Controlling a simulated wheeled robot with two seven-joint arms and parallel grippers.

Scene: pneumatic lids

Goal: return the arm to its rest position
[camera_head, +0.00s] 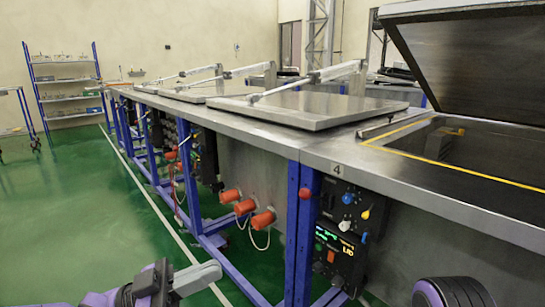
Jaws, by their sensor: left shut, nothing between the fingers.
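My left gripper (200,278) shows at the bottom left of the head view, in front of the bench, low over the green floor. Its grey fingers are together, with nothing between them. The purple and dark links of my left arm run in from the bottom left edge. A rounded purple and dark part of my own body (455,292) shows at the bottom right. My right gripper is not in view.
A long steel bench (425,190) on blue legs runs along the right. A control box (340,235) and orange connectors (262,218) jut from the front. Green floor (80,220) is clear at left.

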